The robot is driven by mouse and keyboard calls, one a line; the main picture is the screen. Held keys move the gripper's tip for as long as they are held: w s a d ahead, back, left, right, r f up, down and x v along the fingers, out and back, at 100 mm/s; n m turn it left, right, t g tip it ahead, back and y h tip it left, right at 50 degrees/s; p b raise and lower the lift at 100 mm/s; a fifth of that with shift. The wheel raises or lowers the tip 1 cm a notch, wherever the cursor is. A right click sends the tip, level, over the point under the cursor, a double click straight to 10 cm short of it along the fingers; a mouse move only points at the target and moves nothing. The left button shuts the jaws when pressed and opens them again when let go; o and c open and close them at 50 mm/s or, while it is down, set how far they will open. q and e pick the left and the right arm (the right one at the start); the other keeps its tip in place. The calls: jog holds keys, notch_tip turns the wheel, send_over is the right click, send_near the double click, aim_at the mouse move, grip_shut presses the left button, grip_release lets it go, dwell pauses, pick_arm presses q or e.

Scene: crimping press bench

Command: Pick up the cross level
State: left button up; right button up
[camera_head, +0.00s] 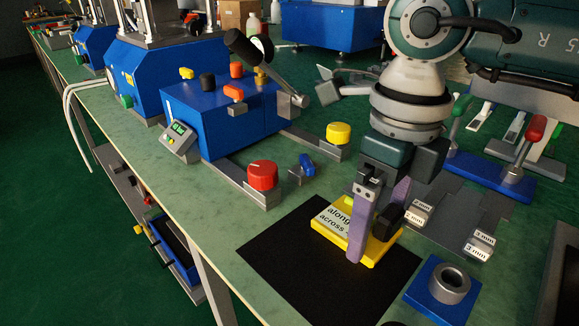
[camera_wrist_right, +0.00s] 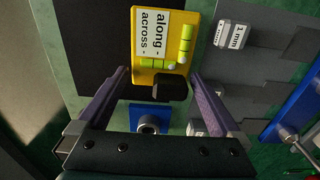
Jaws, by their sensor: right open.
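The cross level is a yellow plate (camera_head: 324,230) with a white "along / across" label, green vials and a black knob (camera_head: 390,218). It lies on a black mat (camera_head: 276,262). My right gripper (camera_head: 377,236) is open over the plate, its purple fingers pointing down. In the right wrist view the yellow plate (camera_wrist_right: 147,75) lies ahead of my right gripper (camera_wrist_right: 160,78), and the black knob (camera_wrist_right: 170,89) appears between the fingers with space on both sides. In the head view the near finger hides part of the plate. My left gripper is not in view.
A blue block with a metal ring (camera_head: 447,284) stands right of the mat. Marked gauge blocks (camera_head: 480,245) sit on a grey plate behind it. A blue press with a red knob (camera_head: 263,175) stands at left. The mat's front part is clear.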

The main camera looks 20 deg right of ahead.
jog(key=c, duration=1.1)
